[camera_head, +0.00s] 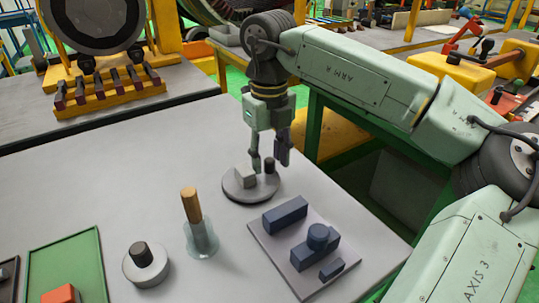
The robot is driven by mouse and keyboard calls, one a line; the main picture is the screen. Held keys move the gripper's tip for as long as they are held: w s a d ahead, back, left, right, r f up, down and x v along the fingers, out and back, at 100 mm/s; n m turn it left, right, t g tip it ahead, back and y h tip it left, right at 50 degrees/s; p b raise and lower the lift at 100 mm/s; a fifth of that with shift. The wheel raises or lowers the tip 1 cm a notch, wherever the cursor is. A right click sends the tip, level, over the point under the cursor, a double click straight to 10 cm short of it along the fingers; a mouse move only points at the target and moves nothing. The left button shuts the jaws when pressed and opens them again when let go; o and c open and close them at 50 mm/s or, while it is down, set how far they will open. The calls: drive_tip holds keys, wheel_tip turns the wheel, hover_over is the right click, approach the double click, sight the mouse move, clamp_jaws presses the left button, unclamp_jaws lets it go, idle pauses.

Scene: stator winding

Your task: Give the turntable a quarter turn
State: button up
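The turntable looks to be the low dark grey disc (238,190) on the grey table. A light grey block (245,178) and a small dark upright peg (269,166) stand on it. My gripper (269,171) points down over the disc, with its fingers on either side of the dark peg in this view. The fingertips are apart. I cannot tell whether they touch the peg. Part of the disc's far side is hidden behind the fingers.
A plate (290,264) with dark blue blocks lies at the right front. A wooden-handled tool stands in a glassy holder (201,240). A round grey piece with a dark knob (145,266) stands left of it. A green tray (88,258) is far left. The table's left middle is clear.

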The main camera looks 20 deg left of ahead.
drive_tip(key=shift+r, duration=0.15)
wheel_tip(320, 180, up, 12)
idle(0.4)
drive_tip(key=shift+f, duration=0.2)
